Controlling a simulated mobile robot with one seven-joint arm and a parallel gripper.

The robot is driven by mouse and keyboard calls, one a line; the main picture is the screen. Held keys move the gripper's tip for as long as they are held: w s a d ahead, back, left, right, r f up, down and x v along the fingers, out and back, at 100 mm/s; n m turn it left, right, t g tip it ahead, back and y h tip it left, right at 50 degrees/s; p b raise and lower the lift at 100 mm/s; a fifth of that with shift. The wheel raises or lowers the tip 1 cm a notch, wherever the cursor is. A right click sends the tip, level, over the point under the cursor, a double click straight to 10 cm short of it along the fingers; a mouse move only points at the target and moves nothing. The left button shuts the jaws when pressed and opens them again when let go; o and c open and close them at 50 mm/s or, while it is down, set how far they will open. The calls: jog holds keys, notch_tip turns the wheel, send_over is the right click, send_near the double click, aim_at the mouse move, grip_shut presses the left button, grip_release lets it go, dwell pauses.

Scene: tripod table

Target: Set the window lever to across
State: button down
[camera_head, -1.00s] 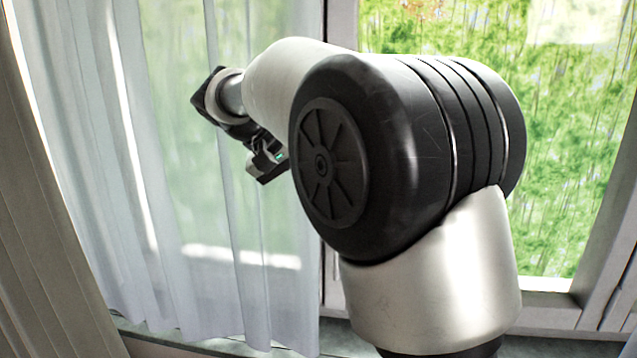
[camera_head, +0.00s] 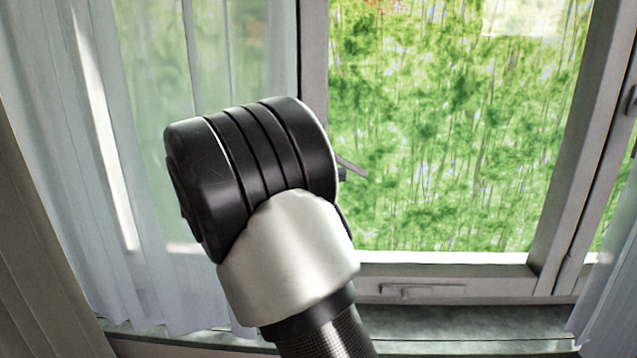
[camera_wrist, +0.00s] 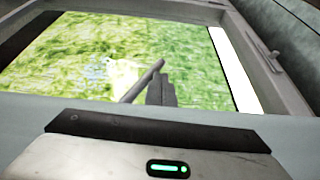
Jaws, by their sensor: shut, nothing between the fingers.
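The window lever (camera_wrist: 140,84) shows in the wrist view as a thin grey bar, slanted from lower left to upper right. My gripper (camera_wrist: 160,80) is shut and empty, its dark fingers just right of the lever's bar. Whether they touch it I cannot tell. In the head view the lever's end (camera_head: 352,166) sticks out to the right from behind my arm, slanting down over the glass. Its pivot is hidden there, and my arm also hides most of my gripper.
The window frame (camera_head: 450,270) surrounds a bright pane with greenery behind. A small flat handle (camera_head: 422,290) is on the lower frame, and a dark fitting (camera_head: 631,100) on the right frame. Sheer curtains (camera_head: 60,170) hang at left. The sill (camera_head: 480,325) is clear.

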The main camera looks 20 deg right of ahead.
jog(key=shift+s+d+r+n+h, duration=0.15)
jog(key=shift+d+r+n+h, duration=0.15)
jog(key=shift+h, duration=0.3)
jog(key=shift+s+d+r+n+h, duration=0.1)
jog(key=shift+d+r+n+h, duration=0.1)
jog(key=shift+d+n+h, duration=0.3)
jog(key=shift+s+d+r+t, duration=0.2)
jog(key=shift+r+t, duration=0.1)
jog(key=shift+r, duration=0.45)
jog(key=b, duration=0.2)
send_near(343, 165)
notch_tip(343, 165, down, 5)
jog(key=s, duration=0.2)
jog(key=shift+w+a, duration=0.2)
jog(key=shift+a, duration=0.05)
jog(key=shift+d, duration=0.1)
